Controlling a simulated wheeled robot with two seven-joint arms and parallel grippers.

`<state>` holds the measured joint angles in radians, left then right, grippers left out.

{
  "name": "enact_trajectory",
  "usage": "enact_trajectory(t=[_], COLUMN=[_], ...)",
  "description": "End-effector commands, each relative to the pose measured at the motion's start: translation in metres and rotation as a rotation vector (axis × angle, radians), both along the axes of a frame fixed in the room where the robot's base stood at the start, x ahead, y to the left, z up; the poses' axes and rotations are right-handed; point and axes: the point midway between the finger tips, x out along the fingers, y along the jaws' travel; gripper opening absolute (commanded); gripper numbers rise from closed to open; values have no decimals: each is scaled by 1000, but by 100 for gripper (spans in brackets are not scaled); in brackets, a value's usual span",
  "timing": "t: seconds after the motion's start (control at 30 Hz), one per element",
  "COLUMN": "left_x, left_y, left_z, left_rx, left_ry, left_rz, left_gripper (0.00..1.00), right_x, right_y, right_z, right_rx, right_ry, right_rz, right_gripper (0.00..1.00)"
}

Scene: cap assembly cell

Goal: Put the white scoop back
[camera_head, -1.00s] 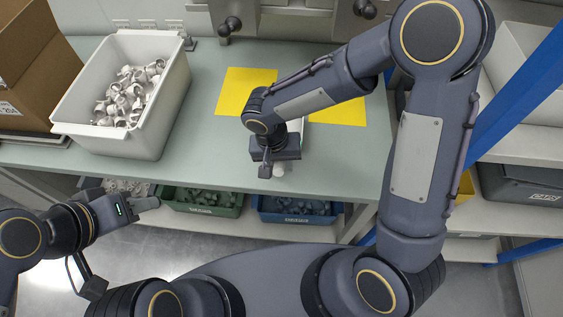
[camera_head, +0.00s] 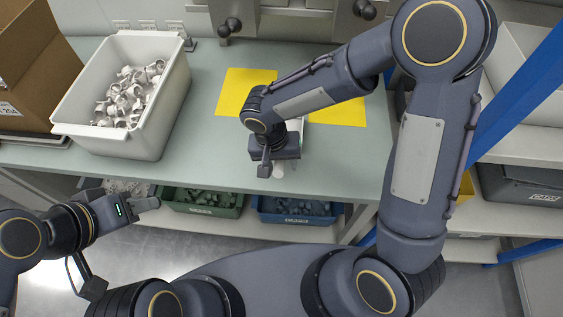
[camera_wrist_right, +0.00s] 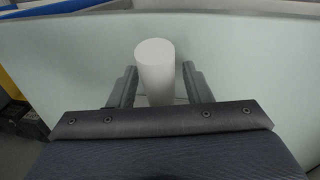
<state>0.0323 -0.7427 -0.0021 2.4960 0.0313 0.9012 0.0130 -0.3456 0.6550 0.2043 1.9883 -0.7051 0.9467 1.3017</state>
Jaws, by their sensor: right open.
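My right gripper (camera_head: 276,166) points down over the front part of the green table. In the right wrist view its two fingers (camera_wrist_right: 160,78) stand apart on either side of a white cylindrical piece (camera_wrist_right: 155,65), with a gap showing on each side. This looks like part of the white scoop; the rest of its shape is hidden. In the head view a small white bit (camera_head: 279,168) shows just below the gripper. My left gripper (camera_head: 146,204) is low at the left, in front of the table edge, with nothing visible in it; its finger gap cannot be made out.
A white bin (camera_head: 128,148) of whitish caps stands on the table at the left, beside a cardboard box (camera_head: 38,65). Yellow mats (camera_head: 240,92) lie at the back, partly behind my right arm. Green (camera_head: 203,210) and blue (camera_head: 295,218) bins sit below. The table between white bin and right gripper is clear.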

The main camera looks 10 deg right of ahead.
Motion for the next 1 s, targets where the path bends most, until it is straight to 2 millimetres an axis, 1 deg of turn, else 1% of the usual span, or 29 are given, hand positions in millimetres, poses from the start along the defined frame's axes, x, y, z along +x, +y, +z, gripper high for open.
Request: enact_trajectory(t=[0.03, 0.3, 0.4, 0.5, 0.63, 0.87, 0.97, 1.0], left_x=[0, 0, 0, 0, 0, 0, 0, 0], left_y=[0, 0, 0, 0, 0, 0, 0, 0], left_z=[1, 5, 6, 7, 7, 7, 7, 7], left_rx=[0, 0, 0, 0, 0, 0, 0, 0], left_ry=[0, 0, 0, 1, 0, 0, 0, 0], left_rz=[0, 0, 0, 0, 0, 0, 0, 0], left_gripper=[36, 36, 36, 36, 36, 36, 36, 36], right_x=[1, 2, 2, 2, 2, 1, -2, -5], right_y=[2, 12, 15, 17, 18, 16, 1, -10], right_z=[10, 67, 86, 99, 109, 113, 121, 127], right_rx=[2, 4, 4, 2, 1, 5, 37, 61], right_ry=[-7, -7, -6, -4, -2, -1, -7, -12], right_rz=[0, 0, 2, 1, 1, 0, 2, 2], right_gripper=[45, 45, 45, 45, 45, 45, 45, 45])
